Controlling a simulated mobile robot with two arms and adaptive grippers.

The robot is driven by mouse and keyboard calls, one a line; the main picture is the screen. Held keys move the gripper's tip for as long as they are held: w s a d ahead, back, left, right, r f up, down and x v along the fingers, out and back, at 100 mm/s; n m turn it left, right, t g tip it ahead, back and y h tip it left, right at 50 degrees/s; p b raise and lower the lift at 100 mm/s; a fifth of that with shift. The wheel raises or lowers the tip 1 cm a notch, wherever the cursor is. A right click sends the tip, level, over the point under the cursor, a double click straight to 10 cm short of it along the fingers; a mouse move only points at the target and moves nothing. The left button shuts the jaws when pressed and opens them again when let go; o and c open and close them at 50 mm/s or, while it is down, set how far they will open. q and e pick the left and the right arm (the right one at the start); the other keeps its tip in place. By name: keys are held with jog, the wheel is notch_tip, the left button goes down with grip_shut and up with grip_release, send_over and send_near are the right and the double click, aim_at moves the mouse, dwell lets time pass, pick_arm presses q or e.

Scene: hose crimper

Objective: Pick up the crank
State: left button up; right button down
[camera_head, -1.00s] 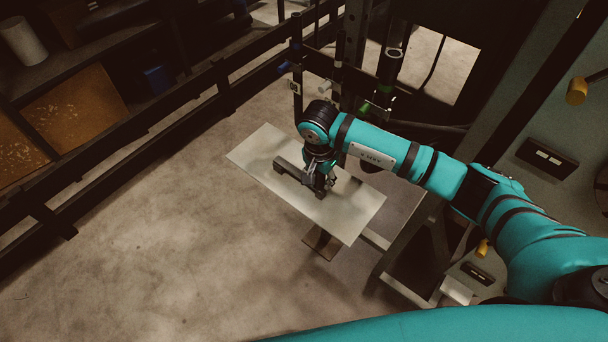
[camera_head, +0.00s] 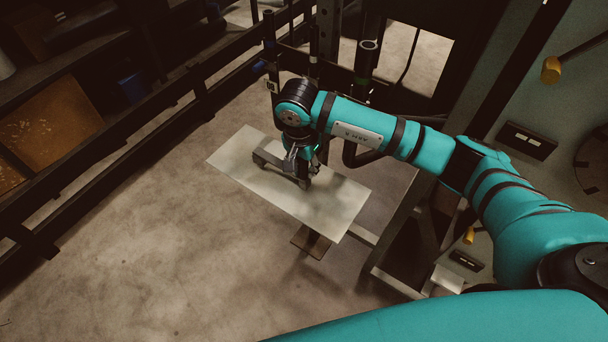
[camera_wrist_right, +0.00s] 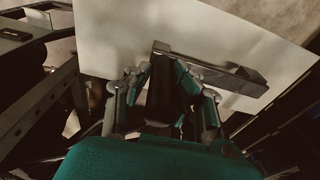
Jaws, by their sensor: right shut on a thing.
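The crank (camera_head: 267,160) is a dark grey bar with a thicker block at its far end. It is over the pale rectangular tabletop (camera_head: 232,156), seemingly just above it, with a shadow below. My right gripper (camera_head: 302,172) points down at the crank's near right end and is shut on it. In the right wrist view, the fingers of my right gripper (camera_wrist_right: 165,95) stand on both sides of a dark upright part of the crank, and its flat arm (camera_wrist_right: 215,68) extends to the right. The gripped part is partly hidden by the fingers. My left gripper is out of view.
A dark rail fence (camera_head: 200,95) runs along the left and back. A dark machine frame (camera_head: 415,235) stands right of the tabletop, close to my right arm. A yellow-ended lever (camera_head: 551,70) is at upper right. The floor (camera_head: 150,230) at front left is clear.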

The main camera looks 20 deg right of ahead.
jog(key=s+d+r+b, duration=0.1)
jog(key=s+b, duration=0.2)
jog(key=s, duration=1.3)
jog(key=shift+d, duration=0.1)
jog(key=c, duration=1.8)
grip_release()
grip_shut()
